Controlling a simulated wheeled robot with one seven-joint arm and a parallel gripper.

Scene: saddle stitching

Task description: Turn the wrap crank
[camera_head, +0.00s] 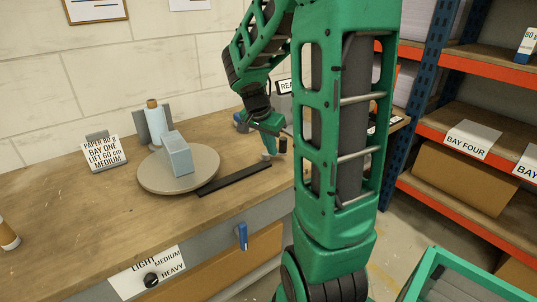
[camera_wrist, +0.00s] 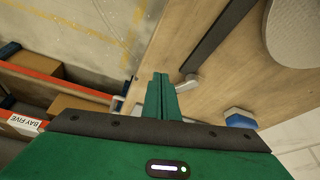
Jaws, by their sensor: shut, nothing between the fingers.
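My gripper (camera_head: 268,150) is shut and empty, pointing down just above the table near the right end of a black bar (camera_head: 235,179). In the wrist view my closed green fingers (camera_wrist: 160,82) are beside a small grey piece (camera_wrist: 187,84) at the end of that bar. A short dark cylinder (camera_head: 283,146) stands just right of my fingertips in the head view. I cannot tell for sure which of these parts is the wrap crank. A round turntable (camera_head: 150,185) carries a pale blue-grey block (camera_head: 178,155). A blue lever (camera_head: 242,236) hangs on the table's front.
A wrap roll (camera_head: 153,123) stands behind the block, with a paper sign (camera_head: 101,153) to its left. A blue part (camera_wrist: 240,118) is on the table past my fingers. Orange shelves (camera_head: 456,142) stand at right; the left tabletop is mostly clear.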

